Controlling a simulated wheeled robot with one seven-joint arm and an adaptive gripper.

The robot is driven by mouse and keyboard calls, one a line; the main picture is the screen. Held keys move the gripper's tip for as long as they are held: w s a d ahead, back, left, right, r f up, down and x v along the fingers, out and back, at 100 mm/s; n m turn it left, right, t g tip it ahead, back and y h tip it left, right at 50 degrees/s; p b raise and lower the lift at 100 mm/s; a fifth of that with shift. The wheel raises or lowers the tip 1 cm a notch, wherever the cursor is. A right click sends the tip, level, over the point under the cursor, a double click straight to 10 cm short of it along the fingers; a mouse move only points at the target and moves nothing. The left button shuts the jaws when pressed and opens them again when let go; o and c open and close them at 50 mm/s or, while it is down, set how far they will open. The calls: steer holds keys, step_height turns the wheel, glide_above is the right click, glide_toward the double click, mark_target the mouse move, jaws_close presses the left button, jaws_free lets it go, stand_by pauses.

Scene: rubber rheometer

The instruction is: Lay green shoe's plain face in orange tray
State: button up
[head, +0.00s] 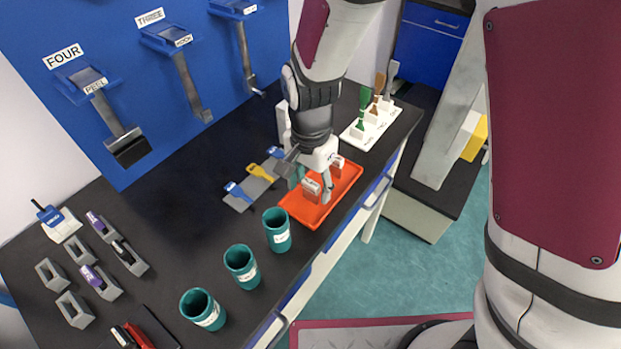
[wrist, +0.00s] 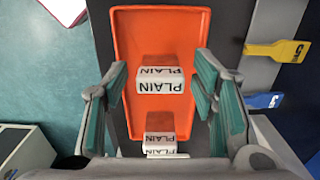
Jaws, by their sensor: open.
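The orange tray (head: 349,192) lies on the black bench, and it fills the middle of the wrist view (wrist: 197,30). Two red-and-white blocks marked PLAIN sit in it. One block (wrist: 163,80) is mid-tray and shows between my fingers; the other (wrist: 160,136) is at the tray's near end. In the head view, one block (head: 311,188) is beside my fingers and another (head: 337,162) is farther back. My gripper (wrist: 161,100) is open and empty over the tray, with gaps on both sides. I cannot tell which block belongs to the green shoe.
A white rack (head: 369,132) with green, brown and grey upright pieces stands behind the tray. Several teal cups (head: 277,230) line the front edge. Blue and yellow tagged tools (head: 262,172) lie left of the tray. Labelled tools hang on the blue wall (head: 210,70).

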mark_target(311, 183)
step_height(311, 183, up, 12)
steer(key=p, duration=0.1)
steer(key=s+d+r+n+t, duration=0.2)
steer(key=s+d+r, duration=0.4)
steer(key=d, duration=0.3)
steer(key=s+d+r+n+t, duration=0.2)
steer(key=s+d+r+n, duration=0.3)
steer(key=s+d, duration=0.4)
steer(key=shift+s+d+r+n+t, duration=0.25)
steer(key=shift+s+r+n+t, duration=0.05)
steer(key=shift+r, duration=0.5)
